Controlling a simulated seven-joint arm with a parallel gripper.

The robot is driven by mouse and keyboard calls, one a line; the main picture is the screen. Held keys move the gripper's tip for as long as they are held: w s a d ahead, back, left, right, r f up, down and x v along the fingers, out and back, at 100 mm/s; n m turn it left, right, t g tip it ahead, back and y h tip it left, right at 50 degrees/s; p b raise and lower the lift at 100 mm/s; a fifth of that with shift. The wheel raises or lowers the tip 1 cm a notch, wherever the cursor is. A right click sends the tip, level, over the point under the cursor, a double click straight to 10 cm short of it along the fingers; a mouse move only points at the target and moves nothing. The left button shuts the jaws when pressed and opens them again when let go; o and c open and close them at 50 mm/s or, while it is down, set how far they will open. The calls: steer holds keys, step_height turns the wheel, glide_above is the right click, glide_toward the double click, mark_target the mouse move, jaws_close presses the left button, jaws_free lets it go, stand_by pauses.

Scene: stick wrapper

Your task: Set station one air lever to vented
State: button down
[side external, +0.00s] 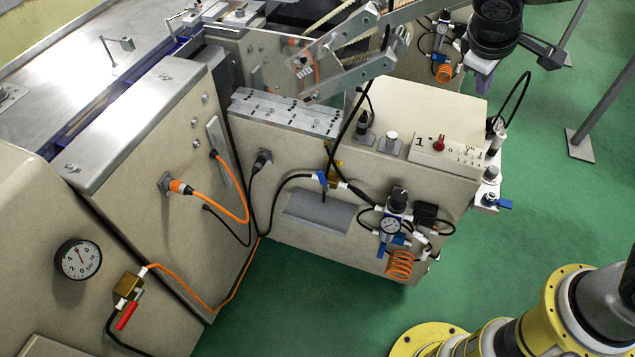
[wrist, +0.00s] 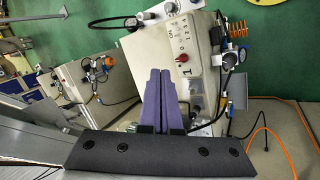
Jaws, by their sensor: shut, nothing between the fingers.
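The station box marked 1 (side external: 300,140) shows in the side external view. A small blue lever (side external: 322,180) on its front sits where a black hose meets a brass fitting, slanting roughly upright. No label shows which is the air lever. My gripper (wrist: 165,72) has two purple fingers, shut and empty, over the station box (wrist: 151,49) in the wrist view.
A red selector knob (side external: 438,143) stands on the box top. A regulator with gauge (side external: 390,225) and an orange coiled hose (side external: 400,265) project from its front. At left are orange cables (side external: 225,204) and a red-handled valve (side external: 127,314).

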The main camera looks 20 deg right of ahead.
steer(key=w+a+f+n+t+h, duration=0.2)
steer(key=w+a+f+n+h, duration=0.1)
steer(key=w+a+f, duration=0.6)
steer(key=n+t+h, duration=0.2)
steer(key=n+t, duration=0.2)
steer(key=t, duration=0.2)
glide_above(322, 178)
steer(key=s+a, duration=0.2)
steer(key=s, duration=0.1)
step_height(322, 178, down, 15)
steer(key=s+a+f+n+t+y, duration=0.2)
steer(key=a+f, duration=0.2)
steer(key=f, duration=0.2)
steer(key=s+a+f+n+t+y, duration=0.1)
steer(key=a+f+n+t, duration=0.2)
steer(key=f, duration=0.4)
steer(key=x, duration=1)
steer(key=shift+s+d+r+m, duration=0.2)
steer(key=shift+s+d, duration=0.25)
steer(key=shift+s, duration=0.3)
steer(key=shift+s+d+r+m, duration=0.1)
steer(key=shift+s+d+r, duration=0.15)
steer(key=shift+s+d, duration=0.35)
steer(key=shift+s+a, duration=0.1)
steer(key=shift+s, duration=0.05)
